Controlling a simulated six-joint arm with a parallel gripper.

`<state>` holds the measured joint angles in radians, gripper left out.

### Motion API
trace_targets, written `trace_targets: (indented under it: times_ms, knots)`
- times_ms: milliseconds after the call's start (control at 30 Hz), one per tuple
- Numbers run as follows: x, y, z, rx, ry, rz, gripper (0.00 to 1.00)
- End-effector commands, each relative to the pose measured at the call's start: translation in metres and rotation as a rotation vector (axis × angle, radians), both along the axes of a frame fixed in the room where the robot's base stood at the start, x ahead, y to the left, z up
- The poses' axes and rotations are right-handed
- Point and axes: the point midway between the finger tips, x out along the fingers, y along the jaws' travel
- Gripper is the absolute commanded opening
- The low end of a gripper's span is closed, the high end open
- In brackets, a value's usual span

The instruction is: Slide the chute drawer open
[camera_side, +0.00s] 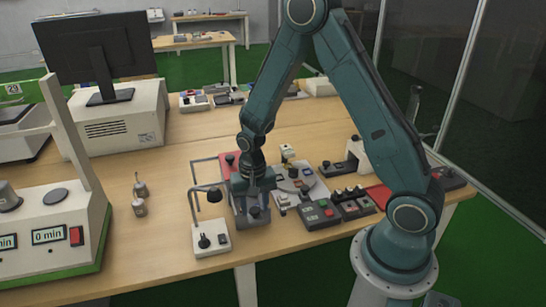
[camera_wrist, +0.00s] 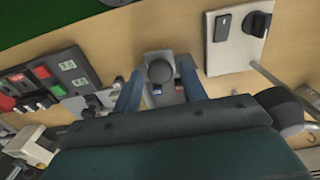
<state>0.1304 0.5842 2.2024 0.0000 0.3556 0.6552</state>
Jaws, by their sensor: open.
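My gripper (camera_side: 253,203) points down over a grey unit (camera_side: 242,221) near the table's front edge. In the wrist view, the two fingers of my gripper (camera_wrist: 159,84) are apart, one on each side of a dark round knob (camera_wrist: 160,71). The knob sits on a grey part (camera_wrist: 155,57) that looks like the chute drawer's front. There seems to be a gap between each finger and the knob; I cannot tell whether either touches. My gripper body hides most of the unit behind the knob, so how far the drawer stands out is not clear.
A white box with a dark knob (camera_side: 212,239) and a lamp-like arm (camera_side: 207,193) stand close left of my gripper. Control boxes with buttons (camera_side: 320,214) stand close right.

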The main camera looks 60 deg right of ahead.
Motion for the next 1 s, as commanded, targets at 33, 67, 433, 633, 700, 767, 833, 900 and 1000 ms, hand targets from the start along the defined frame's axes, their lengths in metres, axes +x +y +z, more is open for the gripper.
trace_targets:
  times_ms: [33, 67, 433, 633, 700, 767, 833, 900, 1000]
  knots:
    - [0.001, 0.0, 0.004, 0.0, -0.003, 0.0, 0.42]
    - [0.001, 0.0, 0.005, -0.001, -0.004, 0.0, 0.42]
    - [0.001, 0.0, 0.031, 0.0, -0.003, 0.0, 0.42]
    - [0.0, 0.0, 0.043, 0.0, -0.001, 0.0, 0.42]
    - [0.0, 0.0, 0.045, 0.0, 0.0, 0.0, 0.42]
    - [0.0, 0.0, 0.045, 0.0, 0.0, 0.0, 0.42]
    - [0.0, 0.0, 0.045, 0.0, 0.0, 0.0, 0.42]
    - [0.0, 0.0, 0.045, 0.0, 0.0, 0.0, 0.42]
    - [0.0, 0.0, 0.045, -0.001, -0.001, 0.0, 0.42]
